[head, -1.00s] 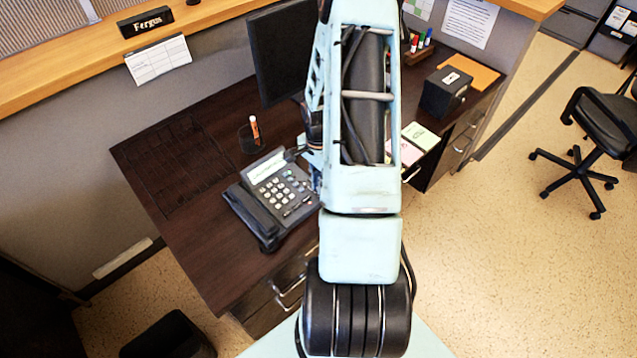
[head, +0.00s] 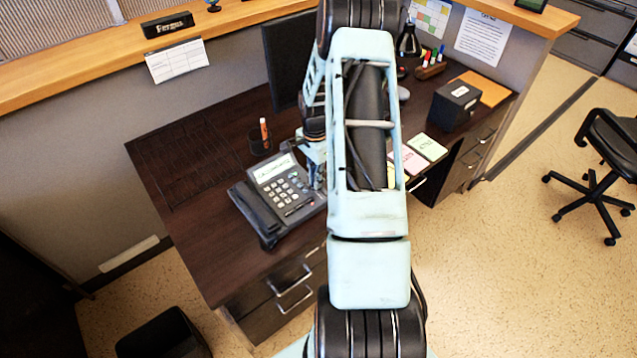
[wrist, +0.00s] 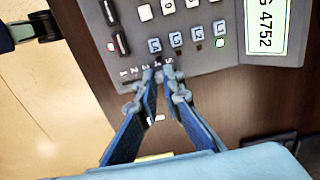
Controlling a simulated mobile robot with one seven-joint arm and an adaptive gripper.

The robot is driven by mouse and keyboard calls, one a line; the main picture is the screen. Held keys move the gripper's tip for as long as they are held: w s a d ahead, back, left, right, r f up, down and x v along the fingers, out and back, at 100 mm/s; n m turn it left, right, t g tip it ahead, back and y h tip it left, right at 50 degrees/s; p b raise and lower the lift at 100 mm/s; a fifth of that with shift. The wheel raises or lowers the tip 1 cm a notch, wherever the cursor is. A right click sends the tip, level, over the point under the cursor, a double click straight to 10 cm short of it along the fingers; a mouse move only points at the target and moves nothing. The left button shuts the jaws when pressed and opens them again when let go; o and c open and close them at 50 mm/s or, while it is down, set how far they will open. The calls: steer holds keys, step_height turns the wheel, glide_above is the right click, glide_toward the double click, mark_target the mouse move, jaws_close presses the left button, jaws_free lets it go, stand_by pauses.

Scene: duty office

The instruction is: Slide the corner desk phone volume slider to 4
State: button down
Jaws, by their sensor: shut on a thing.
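The dark grey desk phone (head: 268,204) sits on the corner desk, its handset resting on its left side. It fills the top of the wrist view (wrist: 220,68). A printed scale from 1 to 5 (wrist: 135,71) runs along its near edge there. My gripper (wrist: 162,75) is shut at that edge, fingertips beside the 4 and 5 end of the scale. The volume slider's knob is hidden between the fingertips, so its exact setting cannot be read. In the head view my arm covers part of the phone's right side.
A black box (head: 456,105) stands at the desk's right. Notepads (head: 425,147) lie right of my arm. The dark desktop (head: 190,235) left of the phone is clear.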

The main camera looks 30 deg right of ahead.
steer(key=c, duration=2)
jaws_free()
steer(key=shift+c, duration=0.2)
step_height(320, 180, up, 12)
steer(key=shift+w+r, duration=0.1)
